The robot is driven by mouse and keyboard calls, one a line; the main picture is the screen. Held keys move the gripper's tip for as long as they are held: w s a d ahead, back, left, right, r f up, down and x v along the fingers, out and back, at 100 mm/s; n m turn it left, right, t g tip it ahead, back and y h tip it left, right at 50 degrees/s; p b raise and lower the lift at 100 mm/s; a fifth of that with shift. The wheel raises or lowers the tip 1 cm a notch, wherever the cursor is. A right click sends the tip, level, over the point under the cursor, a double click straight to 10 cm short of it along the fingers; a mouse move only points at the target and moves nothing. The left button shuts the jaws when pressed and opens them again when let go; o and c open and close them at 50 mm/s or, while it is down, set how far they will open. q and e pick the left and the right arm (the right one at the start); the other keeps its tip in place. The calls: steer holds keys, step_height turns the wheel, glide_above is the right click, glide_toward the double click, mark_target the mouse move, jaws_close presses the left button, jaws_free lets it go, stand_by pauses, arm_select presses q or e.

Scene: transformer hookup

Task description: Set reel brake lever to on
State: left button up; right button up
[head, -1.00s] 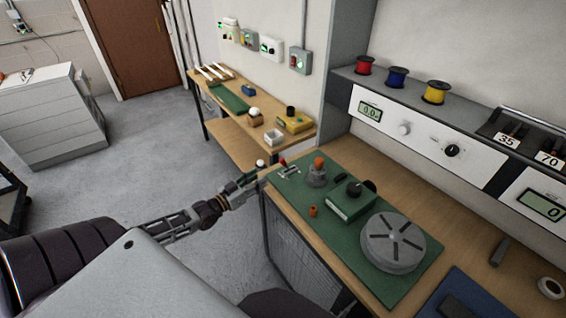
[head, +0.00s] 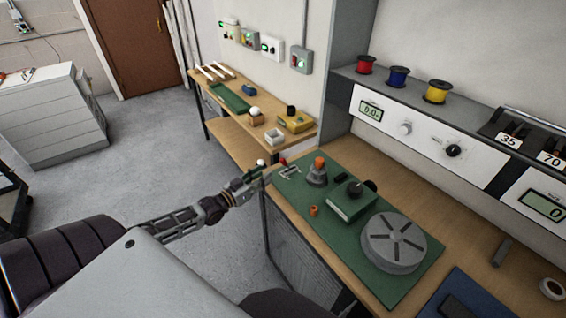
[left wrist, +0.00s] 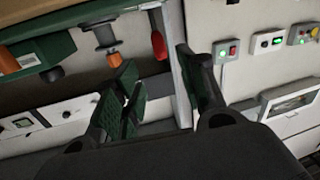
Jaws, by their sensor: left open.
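The lever with a red grip (head: 283,162) stands on a small pale metal bracket at the far left corner of the green mat (head: 330,237). Its red grip (left wrist: 158,45) also shows in the left wrist view, beyond my fingers and between their lines. My left gripper (head: 261,175) is just left of the lever, at the bench edge. In the left wrist view my left gripper (left wrist: 158,88) is open, with nothing between its green-padded fingers. It looks close to the lever, but I see no contact. Any lever marking is too small to read. My right gripper is out of view.
A second bench (head: 240,120) stands behind. Floor left of the bench is clear.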

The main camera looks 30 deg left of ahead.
mark_target(283, 162)
arm_select(q)
steer(key=shift+x, duration=5.85)
jaws_close()
